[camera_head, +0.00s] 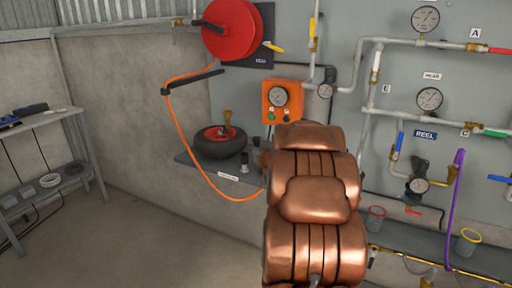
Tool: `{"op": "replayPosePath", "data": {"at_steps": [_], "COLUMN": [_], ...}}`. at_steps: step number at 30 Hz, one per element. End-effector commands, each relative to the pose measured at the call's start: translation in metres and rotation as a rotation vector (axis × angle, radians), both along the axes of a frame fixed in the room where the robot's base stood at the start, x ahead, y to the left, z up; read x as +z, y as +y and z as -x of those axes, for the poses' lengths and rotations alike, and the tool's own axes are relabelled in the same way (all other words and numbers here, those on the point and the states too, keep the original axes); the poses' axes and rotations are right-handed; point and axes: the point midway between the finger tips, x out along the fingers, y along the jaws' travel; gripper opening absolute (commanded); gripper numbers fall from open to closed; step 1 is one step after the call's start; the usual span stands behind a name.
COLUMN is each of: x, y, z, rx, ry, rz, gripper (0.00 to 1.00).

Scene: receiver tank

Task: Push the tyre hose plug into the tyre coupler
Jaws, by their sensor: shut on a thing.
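My copper-coloured arm fills the middle of the view and hides my gripper and whatever it holds. An orange hose (183,135) hangs from the red reel (231,30), loops down and passes behind my arm at the right. Its end and any plug on it are hidden. A black tyre with a red hub (220,142) lies on the grey shelf (190,162) left of my arm, with a brass fitting (228,118) standing above it. I cannot tell which fitting is the tyre coupler; it may be hidden behind my arm.
An orange box with a gauge (282,101) is on the wall behind my arm. Pipes, gauges and valves cover the wall at right. A purple hose (455,205) hangs there, near a yellow-rimmed cup (467,243). A rack (45,185) stands at left; the floor beside it is clear.

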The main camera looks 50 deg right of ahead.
Motion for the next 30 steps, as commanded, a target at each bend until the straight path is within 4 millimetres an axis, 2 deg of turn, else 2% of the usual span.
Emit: {"op": "replayPosePath", "data": {"at_steps": [30], "x": [0.076], "y": [0.0], "z": [0.0], "rx": [0.0], "ry": [0.0], "rz": [0.0], "gripper": [0.0]}}
